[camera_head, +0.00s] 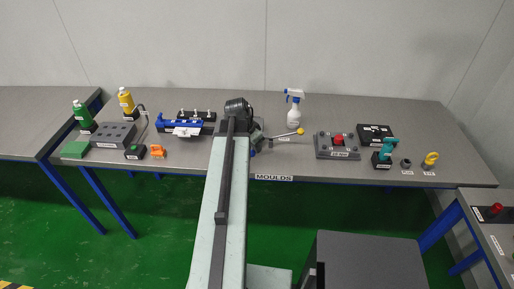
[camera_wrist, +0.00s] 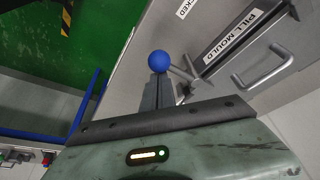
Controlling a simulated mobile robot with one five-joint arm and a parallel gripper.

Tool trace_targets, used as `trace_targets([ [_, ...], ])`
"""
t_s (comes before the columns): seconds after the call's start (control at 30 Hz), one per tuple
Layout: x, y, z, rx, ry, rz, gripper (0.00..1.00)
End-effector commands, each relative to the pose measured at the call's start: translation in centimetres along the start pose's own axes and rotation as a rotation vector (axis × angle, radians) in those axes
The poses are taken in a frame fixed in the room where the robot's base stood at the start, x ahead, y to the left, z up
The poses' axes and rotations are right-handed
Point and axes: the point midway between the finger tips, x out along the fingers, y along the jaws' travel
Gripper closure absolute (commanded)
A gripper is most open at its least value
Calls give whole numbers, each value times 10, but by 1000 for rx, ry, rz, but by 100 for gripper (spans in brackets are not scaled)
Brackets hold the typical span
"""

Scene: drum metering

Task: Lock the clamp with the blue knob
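The blue ball knob (camera_wrist: 158,61) shows in the wrist view, at the end of a short metal lever (camera_wrist: 182,72) that runs right to the clamp beside the mould. The dark fingers of my gripper (camera_wrist: 157,80) reach up to the knob, and their tips are right at it. They look close together, but whether they grip the knob cannot be seen. In the head view, my gripper (camera_head: 240,108) is over the middle of the table, and my arm hides most of what lies under it. A small blue spot (camera_head: 252,153) shows beside my arm there.
The pill mould's label (camera_wrist: 232,36) and a metal handle (camera_wrist: 265,68) are close right of the knob. In the head view, a yellow-knobbed lever (camera_head: 300,131) and a spray bottle (camera_head: 294,108) stand right of my gripper. A blue fixture (camera_head: 180,125) is on the left.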

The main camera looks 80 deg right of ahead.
Motion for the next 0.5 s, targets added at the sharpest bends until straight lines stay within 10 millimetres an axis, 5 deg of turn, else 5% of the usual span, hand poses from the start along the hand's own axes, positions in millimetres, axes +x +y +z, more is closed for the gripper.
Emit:
trace_targets([
  [0.17,0,-1,-3,-1,-5,0,100],
  [0.4,2,-3,-34,-5,-2,-2,100],
  [0.5,-32,-2,-35,-7,-2,-2,100],
])
